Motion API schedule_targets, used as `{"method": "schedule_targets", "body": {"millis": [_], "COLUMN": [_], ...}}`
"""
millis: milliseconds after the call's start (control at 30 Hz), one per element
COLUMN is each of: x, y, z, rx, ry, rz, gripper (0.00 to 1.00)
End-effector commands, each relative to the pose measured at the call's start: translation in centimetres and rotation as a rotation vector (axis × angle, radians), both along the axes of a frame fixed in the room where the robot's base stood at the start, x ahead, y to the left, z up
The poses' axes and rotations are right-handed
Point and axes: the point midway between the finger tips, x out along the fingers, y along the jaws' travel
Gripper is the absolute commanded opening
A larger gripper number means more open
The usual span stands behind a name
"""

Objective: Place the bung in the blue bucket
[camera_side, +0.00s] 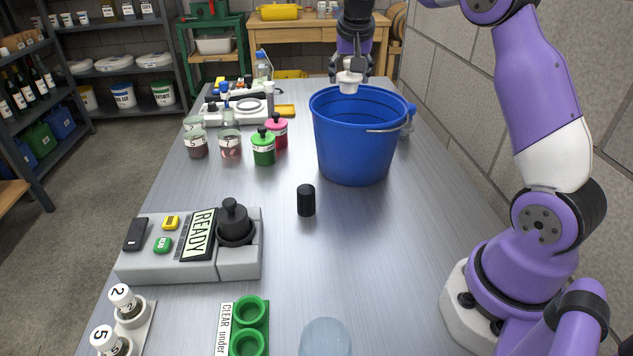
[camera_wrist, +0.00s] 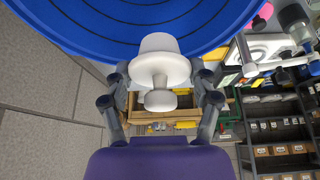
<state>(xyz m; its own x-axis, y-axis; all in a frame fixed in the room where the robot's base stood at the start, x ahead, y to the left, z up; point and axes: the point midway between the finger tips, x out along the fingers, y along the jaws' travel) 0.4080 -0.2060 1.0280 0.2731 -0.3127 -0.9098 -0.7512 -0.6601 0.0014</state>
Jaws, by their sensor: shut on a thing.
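The white bung (camera_side: 349,83) has a wide round head and a narrower knob. My gripper (camera_side: 351,75) is shut on it and holds it at the far rim of the blue bucket, as seen in the side view. In the wrist view, the bung (camera_wrist: 160,66) sits between my fingers and overlaps the edge of the bucket (camera_wrist: 100,32). The blue bucket (camera_side: 355,145) stands upright on the bench with its mouth open. I cannot tell whether the bung is fully over the opening. The bucket's floor is hidden in the side view.
A black cylinder (camera_side: 306,200) stands in front of the bucket. Green (camera_side: 263,149) and pink (camera_side: 278,133) bottles and labelled jars (camera_side: 230,145) stand to its left. The bench's right side is mostly clear.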

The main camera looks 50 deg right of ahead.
Motion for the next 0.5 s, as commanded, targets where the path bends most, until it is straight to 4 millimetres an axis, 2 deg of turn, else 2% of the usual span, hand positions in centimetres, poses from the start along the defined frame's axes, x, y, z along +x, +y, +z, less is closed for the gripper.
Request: {"method": "schedule_targets", "body": {"millis": [33,133,233,400,500], "x": [0.0,0.1,0.1,0.1,0.1], "y": [-0.9,-1.8,-2.0,-2.0,-2.0], "z": [-0.5,-1.1,-1.8,-4.5,-5.2], "rx": [0.000,-0.001,0.000,-0.001,-0.002], "ry": [0.002,0.000,0.002,0.002,-0.001], "rz": [-0.004,-0.001,0.001,0.002,0.003], "gripper": [0.28,0.28,0.28,0.28,0.28]}}
